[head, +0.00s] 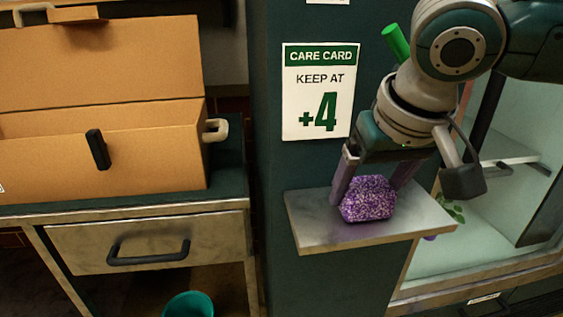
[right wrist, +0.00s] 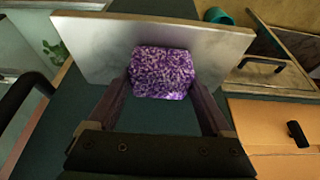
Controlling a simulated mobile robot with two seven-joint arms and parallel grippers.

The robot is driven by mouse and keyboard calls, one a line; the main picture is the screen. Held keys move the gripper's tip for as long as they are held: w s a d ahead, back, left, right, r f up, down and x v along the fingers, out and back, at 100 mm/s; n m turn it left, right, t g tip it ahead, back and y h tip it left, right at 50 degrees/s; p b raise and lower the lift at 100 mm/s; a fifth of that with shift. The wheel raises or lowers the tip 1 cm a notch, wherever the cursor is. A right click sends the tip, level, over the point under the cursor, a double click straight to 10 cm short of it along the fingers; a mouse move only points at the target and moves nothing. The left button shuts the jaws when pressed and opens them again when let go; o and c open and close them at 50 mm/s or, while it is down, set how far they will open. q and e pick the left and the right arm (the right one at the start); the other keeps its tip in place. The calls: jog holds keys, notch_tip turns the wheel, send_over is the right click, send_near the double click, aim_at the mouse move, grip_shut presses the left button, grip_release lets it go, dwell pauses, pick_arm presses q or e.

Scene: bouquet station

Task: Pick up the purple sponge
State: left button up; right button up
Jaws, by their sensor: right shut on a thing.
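The purple sponge (head: 368,199) is a speckled block at the small grey shelf (head: 310,229) on the dark green column. My right gripper (head: 370,195) reaches down from above, with a finger on each side of the sponge, shut on it. In the right wrist view, the sponge (right wrist: 161,73) sits between the two fingertips (right wrist: 162,90), with the shelf (right wrist: 90,45) behind it. I cannot tell whether the sponge touches the shelf. My left gripper is not in view.
A care card (head: 318,92) is fixed to the column behind the shelf. An open cardboard box (head: 150,165) stands on a counter with a drawer (head: 150,241) at left. A teal bucket (head: 188,306) is below. A glass cabinet (head: 480,225) with a plant (head: 452,212) is at right.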

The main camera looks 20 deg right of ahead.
aim_at(368, 185)
notch_tip(368, 185, up, 7)
jog(key=shift+s+a+r+p, duration=0.1)
jog(key=shift+s+r+p, duration=0.1)
jog(key=shift+p, duration=0.65)
jog(key=s+a+p, duration=0.2)
jog(key=s+p, duration=0.2)
jog(key=s, duration=0.5)
jog(key=s+a+p, duration=0.2)
jog(key=s+p, duration=0.3)
jog(key=s, duration=0.5)
jog(key=shift+a+f, duration=0.2)
jog(key=shift+a, duration=0.05)
